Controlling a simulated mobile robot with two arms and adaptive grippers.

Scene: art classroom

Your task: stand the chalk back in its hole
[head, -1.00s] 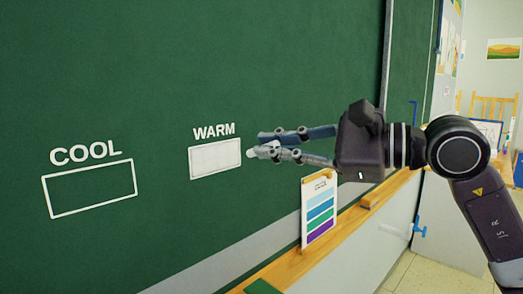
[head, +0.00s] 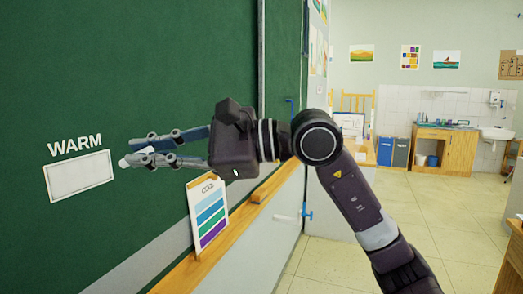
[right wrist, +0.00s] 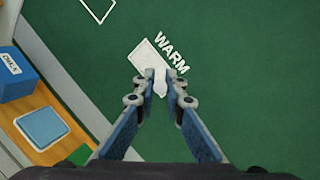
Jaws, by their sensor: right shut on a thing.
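The white chalk (head: 124,162) is held in my right gripper (head: 140,150), with its tip pointing at the green board. In the right wrist view the chalk (right wrist: 159,83) shows between the two fingertips. The gripper is just right of the white-filled box (head: 80,177) under the word WARM. I cannot tell whether the chalk touches the board. The chalk's hole is not recognisable in either view. My left gripper is not in view.
A wooden ledge (head: 185,272) runs below the board and carries a colour-stripe card (head: 208,215). The right wrist view shows a blue chalk box (right wrist: 14,78) and a blue square pad (right wrist: 43,128) at the ledge. Open floor (head: 415,215) lies to the right.

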